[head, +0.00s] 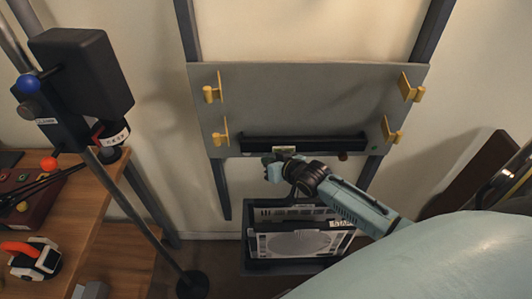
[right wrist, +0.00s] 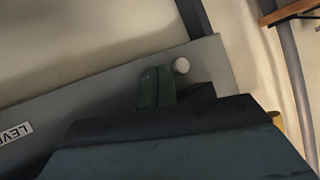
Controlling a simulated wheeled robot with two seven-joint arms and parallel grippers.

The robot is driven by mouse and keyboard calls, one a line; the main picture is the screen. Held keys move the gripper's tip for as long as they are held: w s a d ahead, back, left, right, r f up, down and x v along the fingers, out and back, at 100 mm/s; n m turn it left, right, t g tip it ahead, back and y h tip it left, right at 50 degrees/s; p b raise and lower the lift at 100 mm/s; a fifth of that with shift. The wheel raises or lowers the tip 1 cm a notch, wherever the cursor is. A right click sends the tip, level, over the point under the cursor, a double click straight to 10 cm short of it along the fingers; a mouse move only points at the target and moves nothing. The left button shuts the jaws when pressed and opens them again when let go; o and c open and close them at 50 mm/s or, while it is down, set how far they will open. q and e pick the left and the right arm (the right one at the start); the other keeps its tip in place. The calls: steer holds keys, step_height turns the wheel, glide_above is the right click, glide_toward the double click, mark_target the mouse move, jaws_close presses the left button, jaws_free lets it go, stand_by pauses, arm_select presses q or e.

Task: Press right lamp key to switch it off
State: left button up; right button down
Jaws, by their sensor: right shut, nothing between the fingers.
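My right gripper (head: 271,164) is at the lower edge of a grey wall panel (head: 300,95), left of its middle, below a small pale label (head: 285,149). In the right wrist view its dark green fingers (right wrist: 157,85) are together and empty. A pale round knob (right wrist: 181,65) shows just right of the fingertips; I cannot tell whether they touch. A small brown knob (head: 342,156) and a green dot (head: 375,147) sit further right on the panel's lower edge. I cannot tell which of these is the right lamp key. My left gripper is out of view.
A dark ledge (head: 340,143) runs along the panel's lower part, with yellow clips (head: 405,88) at the panel's sides. A wooden bench (head: 85,205) and a stand with a black box (head: 85,70) are at left.

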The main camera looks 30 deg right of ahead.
steer(key=shift+w, duration=0.1)
stand_by(0.3)
steer(key=shift+w+d, duration=0.25)
steer(key=shift+w, duration=0.05)
